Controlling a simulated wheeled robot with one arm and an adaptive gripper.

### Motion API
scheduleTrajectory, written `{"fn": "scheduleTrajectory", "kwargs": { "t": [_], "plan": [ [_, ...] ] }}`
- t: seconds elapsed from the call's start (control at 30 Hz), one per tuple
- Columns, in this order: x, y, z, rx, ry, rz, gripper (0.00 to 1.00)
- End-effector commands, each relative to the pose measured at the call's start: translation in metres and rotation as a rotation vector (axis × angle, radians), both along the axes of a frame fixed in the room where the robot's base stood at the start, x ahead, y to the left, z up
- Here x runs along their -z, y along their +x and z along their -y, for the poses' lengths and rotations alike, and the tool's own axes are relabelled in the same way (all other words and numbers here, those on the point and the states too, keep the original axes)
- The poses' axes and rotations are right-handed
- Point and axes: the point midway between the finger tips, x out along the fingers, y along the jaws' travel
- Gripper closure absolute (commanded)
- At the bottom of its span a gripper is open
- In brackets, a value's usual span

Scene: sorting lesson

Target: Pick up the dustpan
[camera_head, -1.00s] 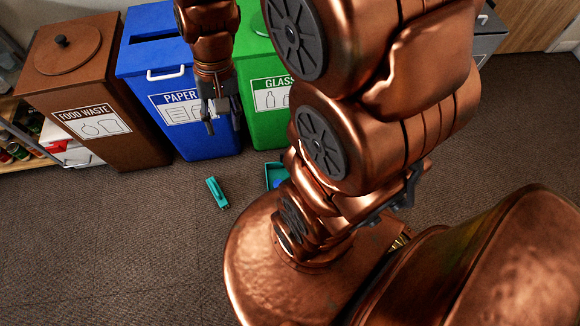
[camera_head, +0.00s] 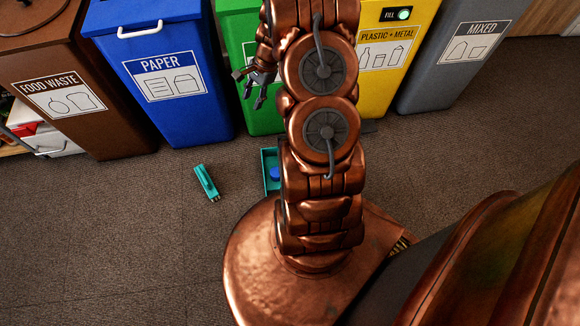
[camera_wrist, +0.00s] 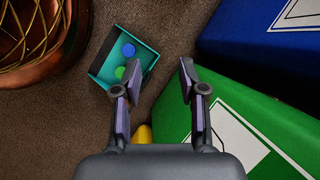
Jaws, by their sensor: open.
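A teal, shallow open-topped pan, which looks like the dustpan (camera_head: 265,180), lies on the floor in front of the green bin, partly hidden by my arm. My gripper (camera_head: 252,92) is in front of the green bin, above the floor. In the wrist view my gripper (camera_wrist: 160,65) is open and empty. Its left finger overlaps the pan's lower right corner in the picture; the pan is apart, below it.
A small teal block-like tool (camera_head: 206,182), perhaps a brush, lies left of the pan. Brown (camera_head: 100,125), blue (camera_head: 205,115), green (camera_head: 266,122), yellow (camera_head: 372,95) and grey bins (camera_head: 435,85) stand behind. A yellow thing (camera_wrist: 143,134) shows under my gripper.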

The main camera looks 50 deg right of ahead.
Motion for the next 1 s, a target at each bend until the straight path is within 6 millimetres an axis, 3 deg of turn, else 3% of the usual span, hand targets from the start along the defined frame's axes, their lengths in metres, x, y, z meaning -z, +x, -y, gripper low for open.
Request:
{"fn": "scheduleTrajectory", "kwargs": {
  "t": [0.03, 0.1, 0.3, 0.5, 0.6, 0.73, 1.0],
  "plan": [
    [0.037, -0.002, 0.013, 0.061, 0.011, -0.013, 0.58],
    [0.07, -0.004, 0.03, 0.139, 0.019, -0.025, 0.58],
    [0.165, -0.016, 0.076, 0.365, 0.04, -0.062, 0.58],
    [0.24, -0.035, 0.108, 0.547, 0.06, -0.097, 0.58],
    [0.262, -0.041, 0.118, 0.604, 0.062, -0.109, 0.58],
    [0.276, -0.045, 0.125, 0.642, 0.063, -0.114, 0.58],
    [0.3, -0.041, 0.119, 0.649, 0.065, -0.117, 0.58]
  ]
}}
